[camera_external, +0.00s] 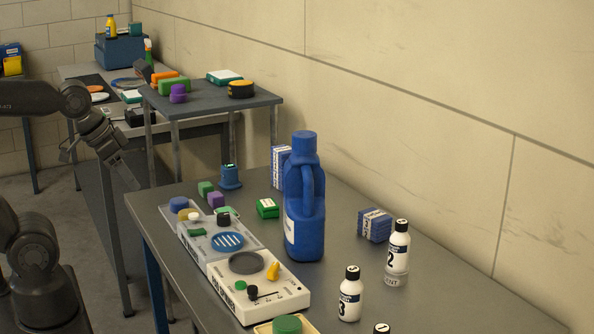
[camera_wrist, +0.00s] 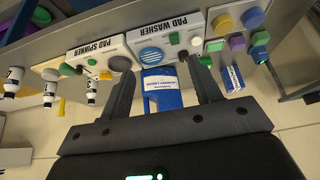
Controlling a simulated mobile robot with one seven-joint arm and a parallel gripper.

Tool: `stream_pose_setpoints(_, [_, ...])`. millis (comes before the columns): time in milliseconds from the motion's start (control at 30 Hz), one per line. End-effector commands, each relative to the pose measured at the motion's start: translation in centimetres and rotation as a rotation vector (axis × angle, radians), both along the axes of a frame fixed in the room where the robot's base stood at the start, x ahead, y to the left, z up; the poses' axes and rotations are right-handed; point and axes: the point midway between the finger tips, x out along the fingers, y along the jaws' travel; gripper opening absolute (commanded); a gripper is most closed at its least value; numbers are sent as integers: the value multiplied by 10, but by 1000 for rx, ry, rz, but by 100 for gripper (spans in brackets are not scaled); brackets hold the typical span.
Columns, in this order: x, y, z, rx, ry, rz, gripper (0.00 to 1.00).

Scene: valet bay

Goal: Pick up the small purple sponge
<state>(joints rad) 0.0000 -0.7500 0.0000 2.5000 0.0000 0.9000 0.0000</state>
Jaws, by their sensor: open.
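The small purple sponge (camera_external: 216,200) is a block on the grey table, beside the far end of the white console, between a green block (camera_external: 205,189) and another green piece (camera_external: 228,211). In the wrist view the purple sponge (camera_wrist: 237,41) shows at upper right, outside the fingers. My gripper (camera_wrist: 160,72) is open and empty. In the external view my gripper (camera_external: 128,178) is dark, off the table's left edge, apart from the sponge.
The white console (camera_external: 280,298) runs along the table's near-left side. A tall blue jug (camera_external: 304,215) stands behind it. A blue tub (camera_external: 230,177) and a green box (camera_external: 268,208) stand near the sponge. White bottles (camera_external: 350,296) stand at right.

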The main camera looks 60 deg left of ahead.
Motion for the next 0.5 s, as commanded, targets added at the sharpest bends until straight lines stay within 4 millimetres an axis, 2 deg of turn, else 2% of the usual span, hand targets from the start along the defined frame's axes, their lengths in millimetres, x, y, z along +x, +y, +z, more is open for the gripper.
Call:
stream_pose_setpoints(333, [3, 1, 1, 1, 3, 0, 53])
stream_pose_setpoints(433, [16, 6, 2, 2, 13, -1, 53])
stream_pose_setpoints(500, [31, 11, 4, 1, 22, -3, 53])
